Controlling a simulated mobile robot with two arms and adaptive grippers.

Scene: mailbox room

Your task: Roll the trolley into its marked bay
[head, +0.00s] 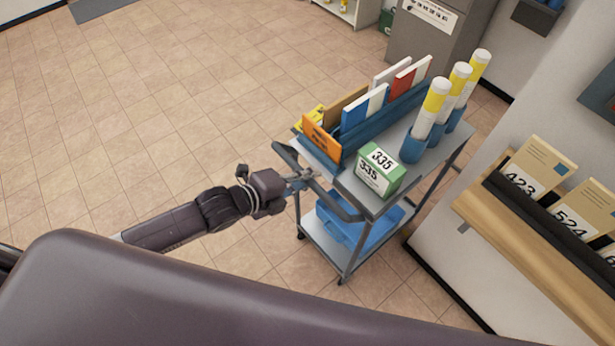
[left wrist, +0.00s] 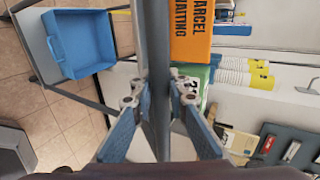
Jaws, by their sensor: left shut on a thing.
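My left gripper (head: 303,180) reaches in from the left and is shut on the handle. In the left wrist view the gripper (left wrist: 158,95) has its fingers on either side of the handle bar (left wrist: 155,45). The top shelf carries a blue rack of folders, a green box marked 335 (head: 380,170) and several yellow-and-white tubes (head: 436,105). A blue bin (left wrist: 80,42) sits on the lower shelf. No marked bay is visible. My right gripper is not in view.
A wooden wall shelf (head: 540,245) with numbered parcels is at the right, close to the trolley. A grey cabinet (head: 430,40) stands beyond the trolley. The tiled floor (head: 150,110) to the left is clear, with a grey mat (head: 95,8) far back.

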